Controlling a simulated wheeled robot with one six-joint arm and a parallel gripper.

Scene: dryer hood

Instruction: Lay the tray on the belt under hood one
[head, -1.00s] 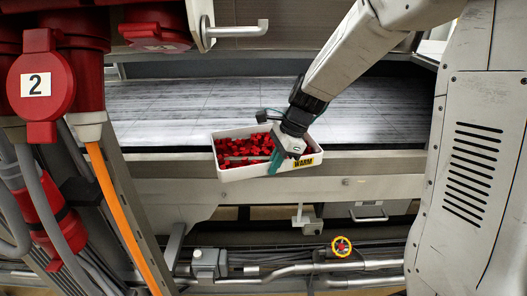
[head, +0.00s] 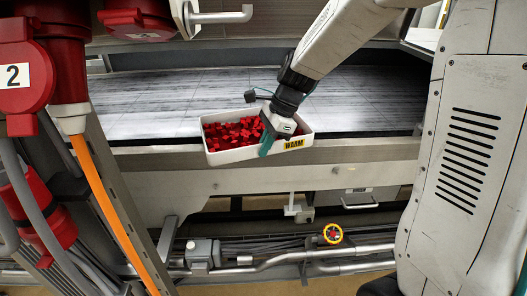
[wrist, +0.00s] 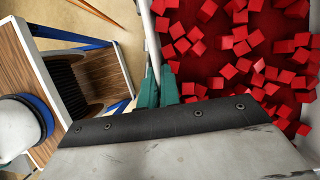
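The tray overlaps the near edge of the grey-white belt (head: 360,100) in the head view. I cannot tell whether it touches the belt. No hood marked one is readable.
A red plug marked 2 (head: 15,75) and an orange strip (head: 115,215) stand at the left. A metal handle (head: 220,17) juts out above the belt. The belt is bare on both sides of the tray.

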